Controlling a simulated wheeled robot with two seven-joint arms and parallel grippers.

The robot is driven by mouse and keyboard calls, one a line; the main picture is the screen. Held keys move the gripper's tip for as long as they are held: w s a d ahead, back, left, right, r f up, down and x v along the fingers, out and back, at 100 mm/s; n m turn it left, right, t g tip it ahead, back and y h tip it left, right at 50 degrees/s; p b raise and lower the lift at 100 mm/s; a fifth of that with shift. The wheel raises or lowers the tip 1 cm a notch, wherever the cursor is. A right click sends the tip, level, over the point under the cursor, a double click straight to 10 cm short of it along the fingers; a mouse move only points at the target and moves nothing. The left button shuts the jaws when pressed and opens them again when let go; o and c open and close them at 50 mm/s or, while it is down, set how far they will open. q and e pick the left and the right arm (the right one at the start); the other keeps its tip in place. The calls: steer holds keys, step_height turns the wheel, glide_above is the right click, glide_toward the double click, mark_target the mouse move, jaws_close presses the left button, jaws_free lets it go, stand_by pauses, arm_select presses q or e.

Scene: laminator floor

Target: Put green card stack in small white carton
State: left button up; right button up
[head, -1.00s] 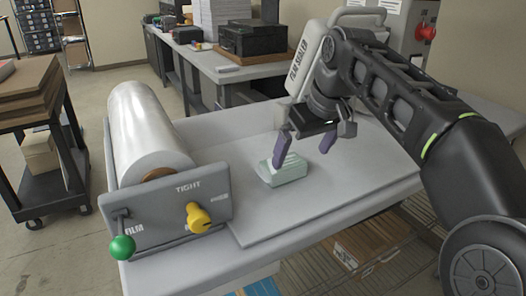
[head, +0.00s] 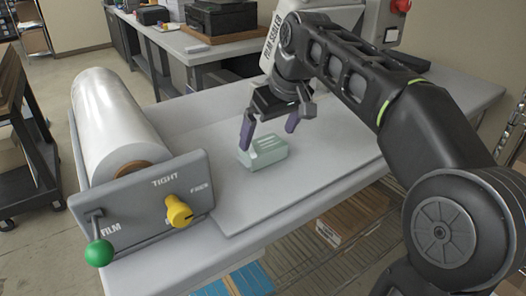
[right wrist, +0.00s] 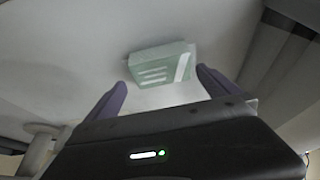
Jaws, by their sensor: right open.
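The green card stack (head: 264,151) is a pale green block with light stripes on its top. It lies on the grey board of the film sealer table. My right gripper (head: 269,131) is open, its purple fingers just behind and above the stack in the head view. In the right wrist view, the stack (right wrist: 160,66) shows beyond the fingertips, between the two open fingers, with nothing held. I cannot make out a small white carton in these frames. My left gripper is not in view.
A film roll (head: 112,120) stands left, behind a grey panel with a green knob (head: 99,252) and a yellow knob (head: 178,211). The board right of the stack is bare. A back bench (head: 205,45) carries black machines. Cardboard (head: 345,215) sits on the shelf below.

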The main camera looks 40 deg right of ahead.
mark_target(263, 145)
steer(key=x, duration=0.5)
steer(key=shift+a+f, duration=0.1)
steer(key=shift+c, duration=0.2)
stand_by(0.4)
steer(key=c, duration=1.2)
